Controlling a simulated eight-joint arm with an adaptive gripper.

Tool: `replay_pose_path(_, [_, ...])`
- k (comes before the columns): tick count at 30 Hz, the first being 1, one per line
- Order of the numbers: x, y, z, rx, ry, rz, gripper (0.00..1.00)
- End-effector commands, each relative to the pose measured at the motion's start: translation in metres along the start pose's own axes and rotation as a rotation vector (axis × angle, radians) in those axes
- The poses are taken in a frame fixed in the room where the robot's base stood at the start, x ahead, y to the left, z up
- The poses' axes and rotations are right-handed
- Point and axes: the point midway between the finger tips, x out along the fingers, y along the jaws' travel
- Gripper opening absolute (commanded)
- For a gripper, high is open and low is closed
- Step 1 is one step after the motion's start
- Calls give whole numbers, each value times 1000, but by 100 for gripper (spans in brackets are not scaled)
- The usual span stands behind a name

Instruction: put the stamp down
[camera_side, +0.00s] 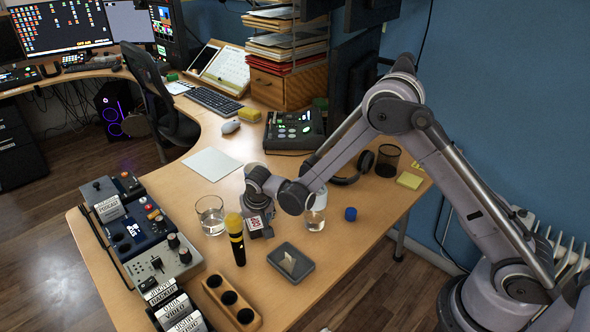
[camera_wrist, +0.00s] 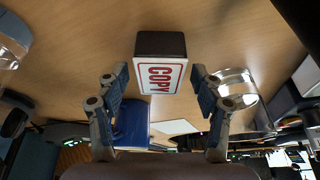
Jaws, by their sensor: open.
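The stamp (camera_wrist: 160,75) is a dark block with a white label reading COPY in red. In the wrist view it sits between and slightly beyond the two fingers of my gripper (camera_wrist: 160,82), with a visible gap on each side. In the side view the stamp (camera_side: 255,222) appears to stand upright on the wooden desk, between a glass and a grey tray. My gripper (camera_side: 258,205) is low over the desk at the stamp, its fingers open. The arm hides part of the stamp there, and its underside is not clear.
A microphone (camera_side: 235,240) stands close by, left of the stamp. The desk's right front is mostly clear.

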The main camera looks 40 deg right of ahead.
Motion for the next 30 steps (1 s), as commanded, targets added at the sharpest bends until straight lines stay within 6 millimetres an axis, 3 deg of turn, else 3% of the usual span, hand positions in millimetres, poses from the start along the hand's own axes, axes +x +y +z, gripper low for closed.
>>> replay_pose_path(15, [-83,0,1,-1,-1,1,67])
replay_pose_path(25, [-112,1,0,-1,0,0,67])
replay_pose_path(30, [-133,12,-2,-20,5,-16,67])
